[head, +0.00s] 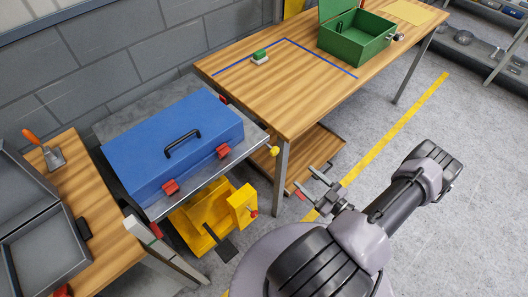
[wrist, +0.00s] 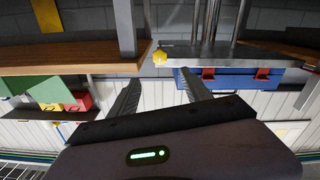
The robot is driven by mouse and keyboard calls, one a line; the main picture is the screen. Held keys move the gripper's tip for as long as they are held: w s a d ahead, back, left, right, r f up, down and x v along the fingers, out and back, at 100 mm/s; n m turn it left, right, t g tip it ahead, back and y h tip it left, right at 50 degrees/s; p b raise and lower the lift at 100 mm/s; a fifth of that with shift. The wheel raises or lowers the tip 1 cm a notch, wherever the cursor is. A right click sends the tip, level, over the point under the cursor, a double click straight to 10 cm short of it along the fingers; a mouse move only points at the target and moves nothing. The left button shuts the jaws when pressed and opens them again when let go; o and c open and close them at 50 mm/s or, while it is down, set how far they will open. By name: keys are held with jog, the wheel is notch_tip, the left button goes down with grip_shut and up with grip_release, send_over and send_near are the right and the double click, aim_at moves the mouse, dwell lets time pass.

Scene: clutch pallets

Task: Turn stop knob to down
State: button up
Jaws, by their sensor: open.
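A small yellow knob (head: 273,151) sticks out from the right edge of a grey metal platform (head: 252,138). It looks like the stop knob, though no label shows. The knob also shows in the wrist view (wrist: 160,58), just beyond the gap between my fingers, in a picture that appears upside down. My gripper (head: 316,183) is open and empty, to the right of the knob and apart from it. Its two fingers also show in the wrist view (wrist: 160,84). The exact setting of the knob is too small to tell.
A blue case (head: 172,140) with red latches lies on the platform. A yellow pallet-like device (head: 215,212) stands below it. A wooden workbench (head: 270,92) with a green box (head: 355,42) stands behind, its leg (head: 281,178) close to my gripper. The floor on the right is free.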

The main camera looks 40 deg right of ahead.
aim_at(277, 153)
jog(key=w, duration=0.5)
jog(key=w+b, duration=0.1)
jog(key=w, duration=0.5)
jog(key=w+a+b, duration=0.1)
jog(key=w, duration=0.4)
jog(key=shift+w+a, duration=0.1)
jog(key=shift+w, duration=0.3)
grip_shut()
